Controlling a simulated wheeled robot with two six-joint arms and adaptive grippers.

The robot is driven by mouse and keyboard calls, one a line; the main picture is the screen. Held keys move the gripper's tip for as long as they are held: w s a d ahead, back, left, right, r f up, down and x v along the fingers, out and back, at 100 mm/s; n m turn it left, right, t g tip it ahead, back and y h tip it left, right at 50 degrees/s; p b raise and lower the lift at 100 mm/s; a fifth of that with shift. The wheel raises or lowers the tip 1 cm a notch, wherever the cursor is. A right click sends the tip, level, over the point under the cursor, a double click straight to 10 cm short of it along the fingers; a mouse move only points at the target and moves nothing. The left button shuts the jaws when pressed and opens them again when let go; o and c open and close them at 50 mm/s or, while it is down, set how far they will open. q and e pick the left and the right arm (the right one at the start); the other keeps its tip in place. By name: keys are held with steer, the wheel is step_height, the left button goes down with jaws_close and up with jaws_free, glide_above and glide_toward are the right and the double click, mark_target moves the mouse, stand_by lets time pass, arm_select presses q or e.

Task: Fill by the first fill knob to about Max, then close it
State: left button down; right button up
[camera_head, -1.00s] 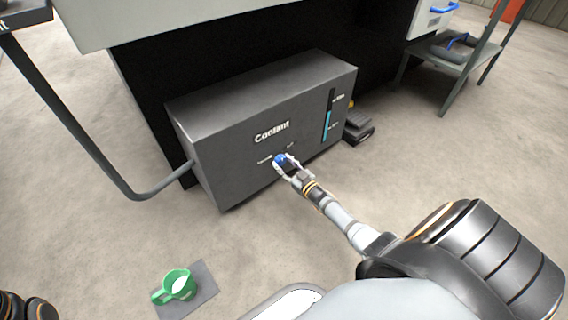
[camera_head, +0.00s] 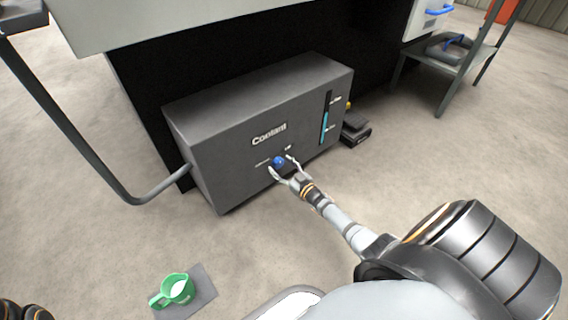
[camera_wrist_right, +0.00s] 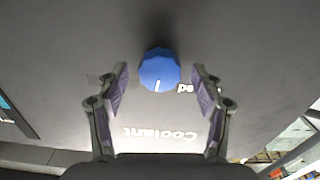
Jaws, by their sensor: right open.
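The blue fill knob (camera_head: 279,160) is on the front of the dark grey Coolant tank (camera_head: 232,166). In the right wrist view the knob (camera_wrist_right: 160,70) has a white mark pointing down the picture. My right gripper (camera_head: 284,165) is open, its fingers on either side of the knob and apart from it. In the wrist view clear gaps show between the knob and both pads. The level gauge (camera_head: 325,122) has a blue column between its lower and upper marks, with dark above it. My left gripper is not in view.
A green jug (camera_head: 177,290) with white contents stands on a grey mat (camera_head: 203,291) on the floor. A pipe (camera_head: 150,190) joins the tank's left side. A dark pedal-like block (camera_head: 356,134) lies right of the tank. A metal stand (camera_head: 455,65) is at the upper right.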

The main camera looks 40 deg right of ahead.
steer(key=s, duration=1.2)
steer(key=shift+d, duration=0.45)
